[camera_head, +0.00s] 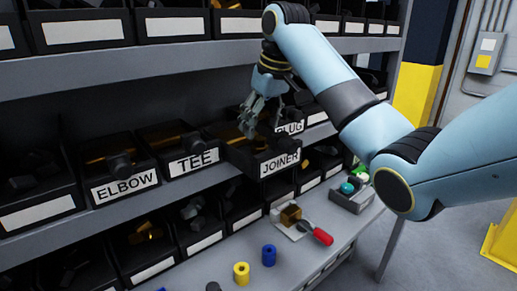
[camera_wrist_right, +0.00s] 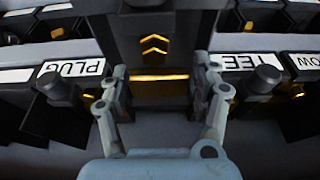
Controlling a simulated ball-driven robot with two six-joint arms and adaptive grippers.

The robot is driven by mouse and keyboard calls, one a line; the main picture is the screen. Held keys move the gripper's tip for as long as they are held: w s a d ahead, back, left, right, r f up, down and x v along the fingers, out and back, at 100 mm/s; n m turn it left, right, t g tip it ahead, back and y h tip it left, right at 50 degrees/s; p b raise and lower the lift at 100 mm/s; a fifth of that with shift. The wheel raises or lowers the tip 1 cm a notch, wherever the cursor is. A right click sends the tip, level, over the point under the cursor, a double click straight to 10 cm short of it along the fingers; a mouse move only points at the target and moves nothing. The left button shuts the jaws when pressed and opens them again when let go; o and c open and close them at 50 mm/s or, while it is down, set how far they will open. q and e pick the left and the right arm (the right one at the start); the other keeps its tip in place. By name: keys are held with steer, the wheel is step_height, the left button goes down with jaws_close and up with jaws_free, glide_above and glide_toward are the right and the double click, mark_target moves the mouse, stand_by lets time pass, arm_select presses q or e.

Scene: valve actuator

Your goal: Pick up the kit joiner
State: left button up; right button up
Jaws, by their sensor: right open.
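The bin labelled JOINER (camera_head: 280,163) sits on the middle shelf between the TEE and PLUG bins. My right gripper (camera_head: 258,112) reaches over this bin from above, fingers pointing down into it. In the right wrist view the gripper (camera_wrist_right: 160,88) has its two fingers spread apart with a wide gap. A gold strip (camera_wrist_right: 160,76) and a dark part with gold chevrons show beyond and between the fingers; I cannot tell whether either is the kit joiner. The bin's contents are mostly hidden by the gripper in the head view. My left gripper is not in view.
The ELBOW bin (camera_head: 125,186) and TEE bin (camera_head: 193,162) stand left of the joiner bin, and the PLUG bin (camera_head: 290,127) right. A shelf runs above.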

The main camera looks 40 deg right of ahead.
mark_target(260, 138)
steer(key=shift+w+f, duration=0.15)
steer(key=shift+f, duration=0.25)
steer(key=x, duration=0.1)
steer(key=p+x, duration=0.2)
steer(key=shift+w+d+f, duration=0.1)
steer(key=shift+d+f, duration=0.2)
steer(key=shift+w+f, duration=0.1)
steer(key=shift+f, duration=0.3)
steer(key=shift+c, duration=1.6)
steer(key=c, duration=0.7)
jaws_close()
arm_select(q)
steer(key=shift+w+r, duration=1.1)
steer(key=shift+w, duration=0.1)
